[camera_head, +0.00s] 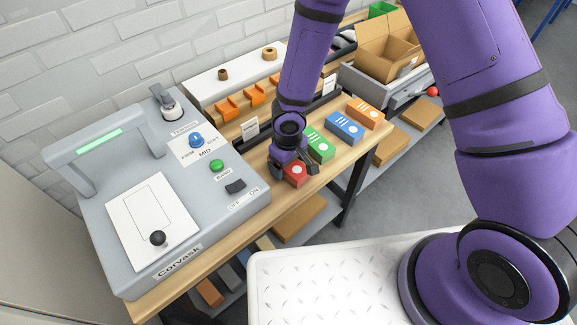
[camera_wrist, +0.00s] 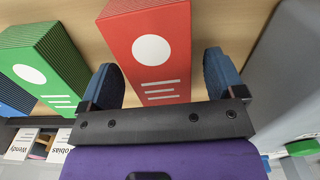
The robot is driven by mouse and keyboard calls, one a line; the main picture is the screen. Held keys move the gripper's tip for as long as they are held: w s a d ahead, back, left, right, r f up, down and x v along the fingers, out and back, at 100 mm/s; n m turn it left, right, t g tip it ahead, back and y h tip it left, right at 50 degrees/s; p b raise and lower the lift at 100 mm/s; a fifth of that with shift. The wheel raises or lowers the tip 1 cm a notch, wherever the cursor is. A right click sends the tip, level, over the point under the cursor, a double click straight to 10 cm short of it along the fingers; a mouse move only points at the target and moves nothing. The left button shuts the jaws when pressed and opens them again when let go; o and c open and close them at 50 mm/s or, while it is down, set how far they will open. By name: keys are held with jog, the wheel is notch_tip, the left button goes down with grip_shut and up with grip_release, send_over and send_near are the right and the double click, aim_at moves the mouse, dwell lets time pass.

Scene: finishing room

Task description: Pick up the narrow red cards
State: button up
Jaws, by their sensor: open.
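The narrow red cards (camera_wrist: 160,73) stand as a red block with a white dot and white lines on the wooden bench. In the head view the red block (camera_head: 295,175) is partly covered by my gripper (camera_head: 285,174). In the wrist view my gripper (camera_wrist: 163,85) is open, with one dark blue finger on each side of the red block's near end. A gap shows between each finger and the block. Whether the fingers reach down beside it or hover above it, I cannot tell.
A green block (camera_head: 319,146) stands close beside the red one, then a blue block (camera_head: 344,128) and an orange block (camera_head: 365,112). A grey machine (camera_head: 215,208) with knobs and buttons is on the left. Orange holders (camera_head: 241,101) stand behind. The wooden bench (camera_head: 322,180) is bare along its front edge.

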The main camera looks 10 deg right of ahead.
jog(key=shift+f, duration=0.5)
jog(key=c, duration=1.1)
jog(key=shift+r, duration=0.2)
